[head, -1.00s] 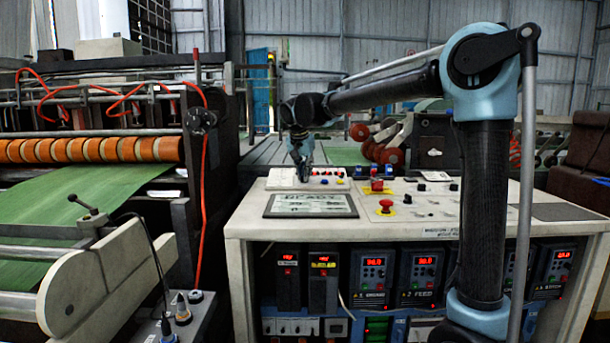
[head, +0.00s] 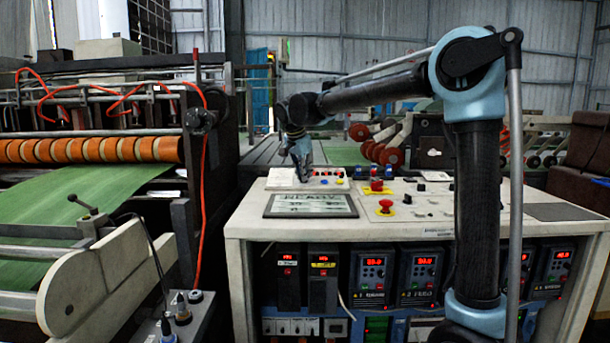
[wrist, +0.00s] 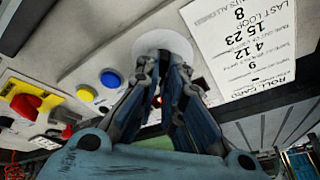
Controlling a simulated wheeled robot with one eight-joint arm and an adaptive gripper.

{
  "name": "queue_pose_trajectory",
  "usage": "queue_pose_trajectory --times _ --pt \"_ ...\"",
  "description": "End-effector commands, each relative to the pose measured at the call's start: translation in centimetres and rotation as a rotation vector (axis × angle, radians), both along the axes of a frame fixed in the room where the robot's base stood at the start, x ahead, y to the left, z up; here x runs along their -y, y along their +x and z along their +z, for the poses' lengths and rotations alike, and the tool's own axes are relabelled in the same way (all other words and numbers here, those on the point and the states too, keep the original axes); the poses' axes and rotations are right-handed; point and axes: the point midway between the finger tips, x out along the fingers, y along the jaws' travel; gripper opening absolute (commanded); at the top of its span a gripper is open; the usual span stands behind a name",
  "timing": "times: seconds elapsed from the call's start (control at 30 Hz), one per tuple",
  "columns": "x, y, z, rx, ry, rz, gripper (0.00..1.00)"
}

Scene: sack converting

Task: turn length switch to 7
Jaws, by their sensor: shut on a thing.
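My gripper (head: 302,179) points down at the back left of the white control console top. In the wrist view its two fingers (wrist: 161,66) are closed in over a round white plate (wrist: 165,40) on the panel. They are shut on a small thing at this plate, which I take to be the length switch. The knob, its pointer and any scale numbers are hidden by the fingers, so I cannot read its setting.
A printed white card (wrist: 250,45) lies beside the plate. Blue (wrist: 110,79) and yellow (wrist: 85,95) buttons are close by on the other side. A red emergency stop (head: 386,207) and a READY display (head: 311,205) are nearer the front.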

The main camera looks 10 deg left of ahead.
Motion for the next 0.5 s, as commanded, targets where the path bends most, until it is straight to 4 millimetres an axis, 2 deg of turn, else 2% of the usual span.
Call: queue_pose_trajectory --times 0.17,0.2,0.27,0.5 --pt "0.29 0.28 -0.18 0.002 -0.003 -0.005 0.00" --pt "0.29 0.28 -0.19 0.002 -0.003 -0.005 0.17" --pt "0.29 0.28 -0.19 0.002 -0.003 -0.005 0.28" --pt "0.15 0.09 -0.06 0.002 -0.002 -0.002 0.28"
